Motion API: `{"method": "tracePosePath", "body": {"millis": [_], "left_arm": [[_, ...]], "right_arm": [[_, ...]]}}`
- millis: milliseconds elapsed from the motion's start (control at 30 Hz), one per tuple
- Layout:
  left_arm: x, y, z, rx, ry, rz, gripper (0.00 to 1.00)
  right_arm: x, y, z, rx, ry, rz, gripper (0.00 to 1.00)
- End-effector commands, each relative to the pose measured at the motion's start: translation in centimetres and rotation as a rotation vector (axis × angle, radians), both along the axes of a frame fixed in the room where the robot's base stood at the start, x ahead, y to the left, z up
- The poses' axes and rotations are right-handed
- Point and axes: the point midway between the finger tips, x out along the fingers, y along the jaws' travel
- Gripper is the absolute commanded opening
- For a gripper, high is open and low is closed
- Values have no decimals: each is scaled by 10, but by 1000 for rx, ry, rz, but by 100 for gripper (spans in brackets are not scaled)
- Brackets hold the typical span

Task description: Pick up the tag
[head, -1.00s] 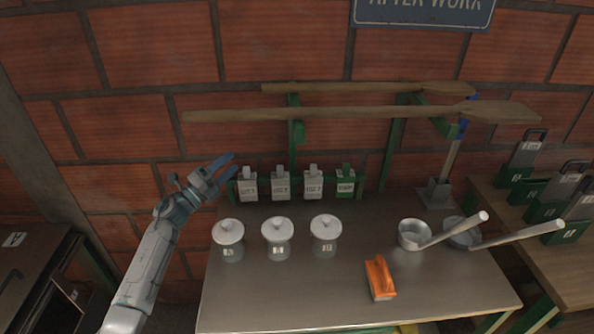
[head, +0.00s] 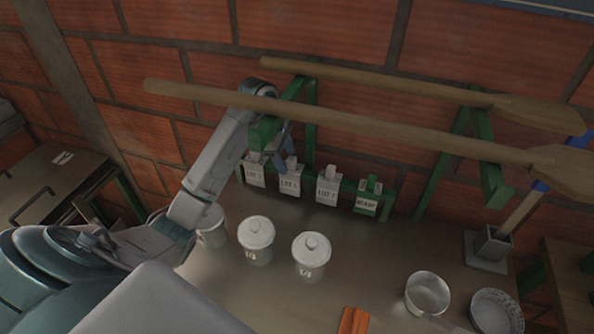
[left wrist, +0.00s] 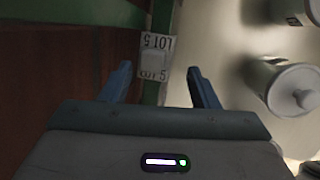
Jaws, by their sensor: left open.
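Several tags hang in a row on a green rail: a white tag with an unclear lot number (head: 254,176), the LOT 5 tag (head: 290,184), the LOT 7 tag (head: 326,192) and a green-topped WASH tag (head: 367,203). My left gripper (head: 275,158) is open and empty, just above the two leftmost tags and behind the front paddle's shaft. In the left wrist view the LOT 5 tag (left wrist: 155,54) shows between and beyond the spread blue fingers (left wrist: 159,70). Touch cannot be told. My right gripper is not in view.
Two long wooden paddles (head: 400,134) lie across green brackets above the tags, close to my left arm. Lidded white jars (head: 256,240), an orange-handled thing (head: 354,321) and metal pans (head: 428,294) stand on the metal table. A brick wall is behind.

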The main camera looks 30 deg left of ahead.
Motion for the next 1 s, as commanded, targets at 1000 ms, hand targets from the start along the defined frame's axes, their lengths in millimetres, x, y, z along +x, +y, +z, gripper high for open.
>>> {"method": "tracePosePath", "body": {"millis": [1000], "left_arm": [[14,-9,-50,-3,-1,1,17]], "right_arm": [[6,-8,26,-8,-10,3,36]]}}
